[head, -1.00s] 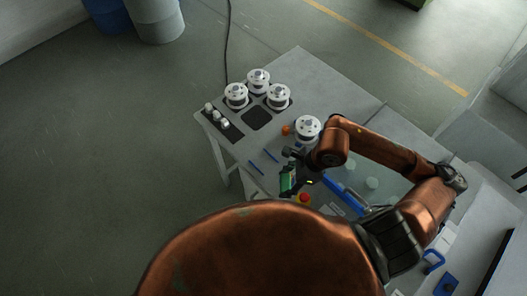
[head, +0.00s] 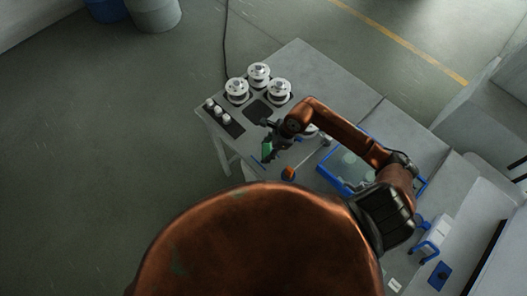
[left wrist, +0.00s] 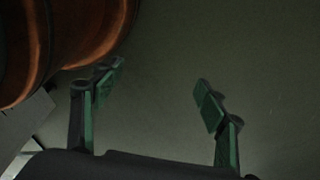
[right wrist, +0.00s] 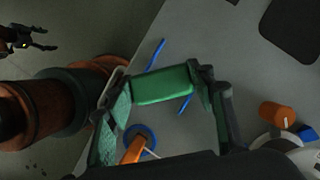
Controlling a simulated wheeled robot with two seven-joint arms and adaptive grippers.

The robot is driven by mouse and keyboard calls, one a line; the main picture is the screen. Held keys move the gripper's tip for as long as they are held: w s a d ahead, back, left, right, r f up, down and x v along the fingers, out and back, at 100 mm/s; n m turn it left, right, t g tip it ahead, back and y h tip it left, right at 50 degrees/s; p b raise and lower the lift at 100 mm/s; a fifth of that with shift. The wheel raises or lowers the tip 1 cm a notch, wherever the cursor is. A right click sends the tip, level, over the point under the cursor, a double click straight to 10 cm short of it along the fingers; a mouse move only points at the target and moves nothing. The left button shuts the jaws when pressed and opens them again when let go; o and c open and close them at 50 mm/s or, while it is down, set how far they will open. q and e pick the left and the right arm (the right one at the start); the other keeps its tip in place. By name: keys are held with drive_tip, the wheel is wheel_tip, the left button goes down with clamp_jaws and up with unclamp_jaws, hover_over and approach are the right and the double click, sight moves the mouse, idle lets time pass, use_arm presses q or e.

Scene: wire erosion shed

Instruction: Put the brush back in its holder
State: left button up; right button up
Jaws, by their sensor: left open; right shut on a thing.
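My right gripper (head: 266,138) is shut on a bright green block, seemingly the brush (right wrist: 162,85), which spans between its fingertips in the right wrist view. In the head view the green piece (head: 267,151) hangs under the gripper, over the table's left part. No bristles can be made out. Two thin blue strips (right wrist: 155,53) (right wrist: 185,103) lie on the grey tabletop beyond and below the brush. I cannot tell which thing is the holder. My left gripper (left wrist: 155,90) is open and empty above the floor; it also shows in the right wrist view (right wrist: 22,40).
White spools (head: 258,74) stand in dark recesses at the table's back left, beside small white parts (head: 216,110). One recess (head: 259,108) is empty. An orange knob (right wrist: 277,115) and an orange stick at a blue ring (right wrist: 138,145) are nearby. A blue-edged tray (head: 333,180) lies right.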

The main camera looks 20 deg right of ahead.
sight(265, 153)
drive_tip(key=shift+w+f, duration=0.5)
wheel_tip(265, 153, down, 2)
drive_tip(key=shift+a+f+p, duration=0.1)
drive_tip(key=shift+p, duration=0.65)
drive_tip(key=shift+f, duration=0.55)
drive_tip(key=o, duration=1.3)
drive_tip(key=shift+c, duration=0.2)
use_arm(q)
drive_tip(key=shift+s+r, duration=0.35)
drive_tip(key=shift+r, duration=0.5)
